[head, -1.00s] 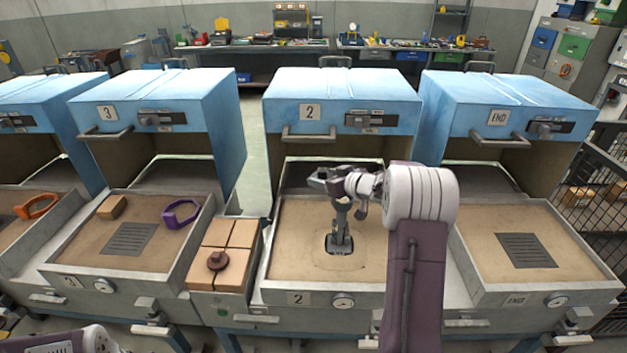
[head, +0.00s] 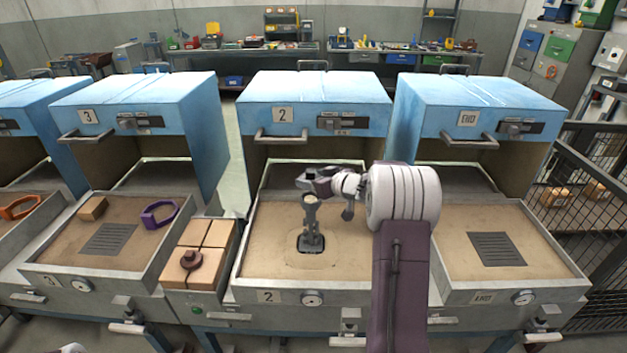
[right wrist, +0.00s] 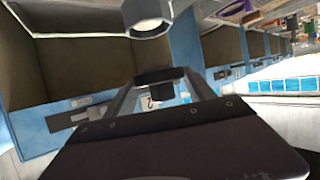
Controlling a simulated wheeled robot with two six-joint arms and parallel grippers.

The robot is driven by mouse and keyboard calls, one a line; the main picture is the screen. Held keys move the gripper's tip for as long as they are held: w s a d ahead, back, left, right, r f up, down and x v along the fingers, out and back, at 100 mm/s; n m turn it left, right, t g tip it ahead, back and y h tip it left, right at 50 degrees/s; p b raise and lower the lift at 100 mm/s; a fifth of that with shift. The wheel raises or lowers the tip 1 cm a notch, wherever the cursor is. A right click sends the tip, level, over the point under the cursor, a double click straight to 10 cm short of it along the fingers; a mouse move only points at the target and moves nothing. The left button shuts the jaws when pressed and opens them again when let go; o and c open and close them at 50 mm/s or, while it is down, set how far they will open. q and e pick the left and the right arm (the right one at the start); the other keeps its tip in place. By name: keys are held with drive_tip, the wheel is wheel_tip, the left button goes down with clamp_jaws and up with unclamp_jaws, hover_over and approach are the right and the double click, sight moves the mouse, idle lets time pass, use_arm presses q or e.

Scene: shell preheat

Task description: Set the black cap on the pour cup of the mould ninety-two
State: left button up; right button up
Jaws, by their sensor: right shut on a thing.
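The grey mould (head: 313,228) stands upright on the dark grate in the sand tray of station 2, its pale round pour cup (head: 311,199) on top. The number ninety-two cannot be read. My right gripper (head: 303,181) is beside and slightly behind the cup in the head view, appearing a little higher. In the right wrist view its fingers are shut on a small black cap (right wrist: 157,82). A pale round rim, likely the pour cup (right wrist: 150,17), shows beyond the fingertips, apart from the cap. My left gripper is out of view.
Blue hooded ovens (head: 312,100) stand behind the trays. The left tray holds a purple ring (head: 159,214) and a tan block (head: 93,208). The END tray (head: 455,250) holds only a grate.

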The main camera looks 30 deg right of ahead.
sight(313, 201)
wheel_tip(313, 201, down, 3)
drive_tip(key=shift+r+b, duration=0.15)
drive_tip(key=shift+b, duration=1.1)
drive_tip(key=shift+f+b, duration=0.7)
drive_tip(key=shift+f, duration=0.5)
drive_tip(key=shift+p, duration=0.45)
drive_tip(key=o, duration=1.4)
drive_tip(key=shift+o, duration=0.2)
